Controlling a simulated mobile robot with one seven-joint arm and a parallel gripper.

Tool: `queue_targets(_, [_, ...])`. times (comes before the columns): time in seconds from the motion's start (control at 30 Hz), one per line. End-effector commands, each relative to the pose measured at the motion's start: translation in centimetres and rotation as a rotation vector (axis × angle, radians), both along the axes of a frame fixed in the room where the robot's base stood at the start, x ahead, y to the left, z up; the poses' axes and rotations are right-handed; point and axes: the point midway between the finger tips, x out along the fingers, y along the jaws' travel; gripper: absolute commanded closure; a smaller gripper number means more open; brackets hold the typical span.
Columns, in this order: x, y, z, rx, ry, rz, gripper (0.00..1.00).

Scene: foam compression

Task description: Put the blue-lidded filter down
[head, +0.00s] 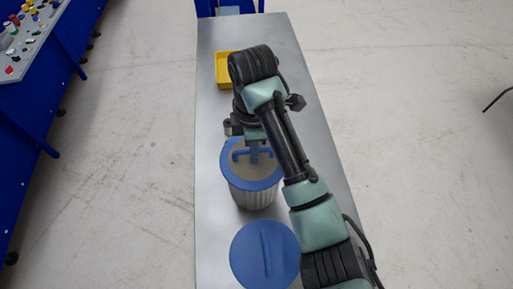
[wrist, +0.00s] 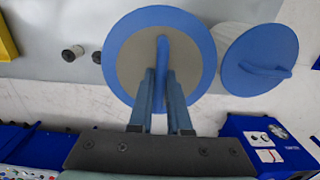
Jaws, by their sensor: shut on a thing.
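The blue-lidded filter (head: 254,196) has a pale ribbed body and a lid with a blue rim, a grey-beige middle and a blue bar handle. My gripper (head: 254,154) is shut on that handle from above. In the wrist view, both fingers of my gripper (wrist: 161,75) close on the bar of the filter's lid (wrist: 128,60). The filter looks upright over the table; I cannot tell whether its base touches the surface. The wrist view hides its body under the lid.
A second round blue lid (head: 250,262) with a bar handle is nearer; the wrist view shows a pale body under this lid (wrist: 262,75). A yellow tray (head: 223,70) stands farther back on the grey table (head: 215,120). Small knobs (wrist: 72,53) show in the wrist view. A blue bench stands left.

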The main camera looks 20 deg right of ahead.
Motion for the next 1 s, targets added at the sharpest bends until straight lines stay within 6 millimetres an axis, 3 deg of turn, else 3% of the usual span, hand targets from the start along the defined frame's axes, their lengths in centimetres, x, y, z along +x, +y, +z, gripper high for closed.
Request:
queue_targets(0.03, [0.0, 0.1, -1.5, 0.001, -0.002, 0.000, 1.00])
queue_targets(0.27, [0.0, -0.1, -3.1, -0.001, -0.001, -0.001, 1.00])
queue_targets(0.5, [0.0, -0.1, -6.1, -0.001, 0.000, -0.001, 1.00])
queue_targets(0.87, [0.1, -0.1, -6.7, -0.002, -0.004, 0.000, 1.00])
queue_targets(0.9, [0.0, -0.1, -6.9, -0.002, -0.002, 0.000, 0.82])
queue_targets(1.0, [0.0, -0.1, -6.9, -0.002, -0.002, 0.000, 0.64])
